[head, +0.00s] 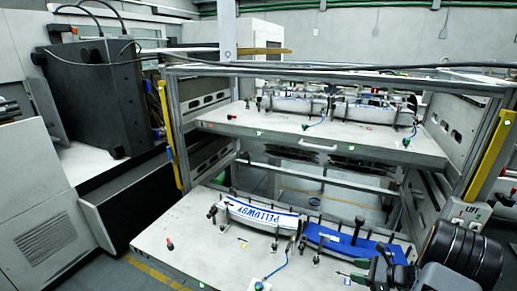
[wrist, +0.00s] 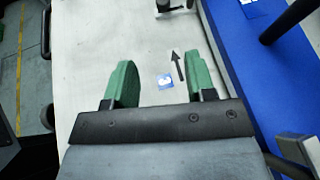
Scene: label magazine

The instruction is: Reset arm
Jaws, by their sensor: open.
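My gripper (head: 349,272) is at the lower right of the head view, low by the front of the lower shelf (head: 185,235). In the wrist view my gripper (wrist: 161,75) has its two green fingers apart with nothing between them. Beyond them is the pale shelf surface (wrist: 95,30), with a black arrow (wrist: 177,65) and a small blue-and-white sticker (wrist: 165,81). A blue label stack (head: 340,243) lies beside my gripper; its blue surface (wrist: 235,60) runs along the right of the wrist view.
A white label stack with blue lettering (head: 263,214) lies left of the blue one. Thin posts stand around both. An upper shelf (head: 285,135) with a handle overhangs behind, between metal side frames. A dark post (wrist: 288,20) rises right of my gripper.

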